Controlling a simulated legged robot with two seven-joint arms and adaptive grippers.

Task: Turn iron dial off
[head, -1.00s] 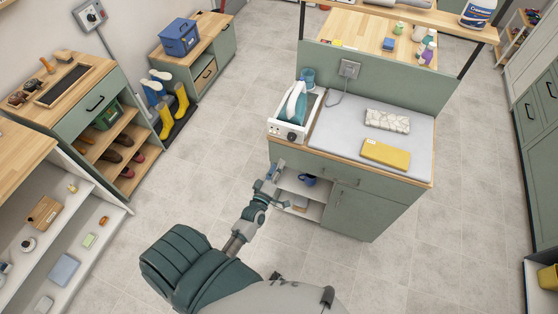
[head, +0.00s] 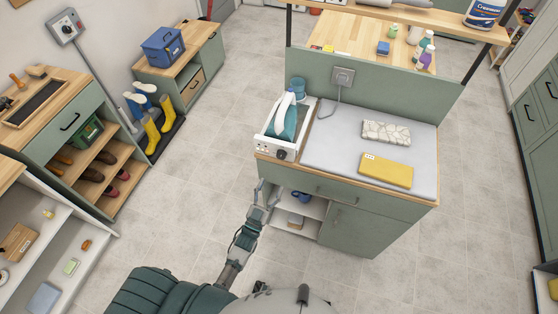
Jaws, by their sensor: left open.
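The iron (head: 287,118) is teal and white and sits in a white station (head: 266,138) on the left end of the counter. The dark dial (head: 281,155) is on the station's front face, at the counter's front edge. My left gripper (head: 264,192) is open and empty, in front of the cabinet's left end. It is below the dial and a little to its left, apart from it. My right gripper is not in view.
The grey ironing pad (head: 330,150) holds a patterned folded towel (head: 386,133) and a yellow one (head: 386,170). Below my gripper's side, an open shelf holds a blue mug (head: 299,196). A cord runs to a wall socket (head: 343,77). The floor left of the cabinet is clear.

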